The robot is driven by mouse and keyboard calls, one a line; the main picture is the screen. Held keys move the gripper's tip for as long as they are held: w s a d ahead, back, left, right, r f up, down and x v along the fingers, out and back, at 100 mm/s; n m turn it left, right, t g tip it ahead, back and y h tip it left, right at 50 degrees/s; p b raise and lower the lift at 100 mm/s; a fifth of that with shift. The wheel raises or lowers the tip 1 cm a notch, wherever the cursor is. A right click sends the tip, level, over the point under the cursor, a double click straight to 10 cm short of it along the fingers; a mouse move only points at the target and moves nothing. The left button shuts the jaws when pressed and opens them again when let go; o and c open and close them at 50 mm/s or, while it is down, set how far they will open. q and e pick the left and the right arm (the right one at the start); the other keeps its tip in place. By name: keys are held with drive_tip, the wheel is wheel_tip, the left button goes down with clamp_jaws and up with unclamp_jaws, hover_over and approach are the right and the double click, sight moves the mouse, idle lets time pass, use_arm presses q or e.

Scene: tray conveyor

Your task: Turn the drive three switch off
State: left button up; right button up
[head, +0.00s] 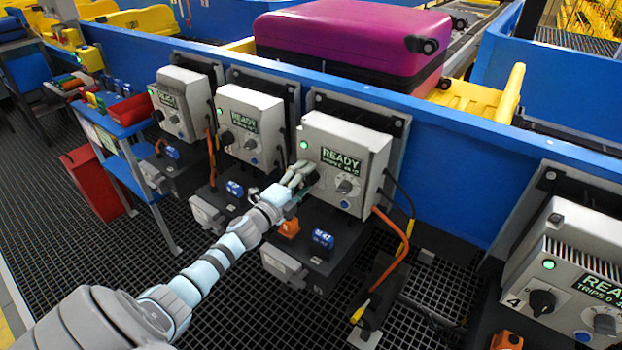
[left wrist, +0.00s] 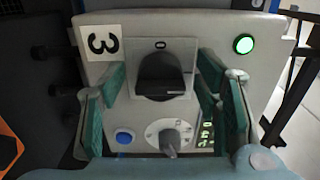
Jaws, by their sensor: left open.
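The drive three box (head: 374,160) is a light grey control box on the conveyor side, with a lit green lamp and a display reading READY. In the left wrist view its label "3" (left wrist: 99,43) and black rotary switch (left wrist: 162,75) show close up, with a "0" mark beside the switch. My left gripper (head: 303,177) is at the box front, its fingers open on both sides of the switch. In the left wrist view, my left gripper's green finger pads (left wrist: 162,88) stand apart from the knob. In the head view the fingers mostly hide the switch. My right gripper is out of view.
The box also has a small grey dial (left wrist: 170,138) and a blue button (left wrist: 124,137). Similar drive boxes stand left (head: 251,125) and right (head: 575,270). An orange cable (head: 392,255) hangs at lower right. A purple suitcase (head: 345,40) lies on the conveyor behind.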

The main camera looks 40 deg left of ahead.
use_arm(q)
drive_tip(key=shift+w+d, duration=0.1)
drive_tip(key=shift+d, duration=0.25)
drive_tip(key=c, duration=0.5)
drive_tip(key=shift+w, duration=0.1)
drive_tip(key=c, duration=0.6)
drive_tip(key=shift+c, duration=0.2)
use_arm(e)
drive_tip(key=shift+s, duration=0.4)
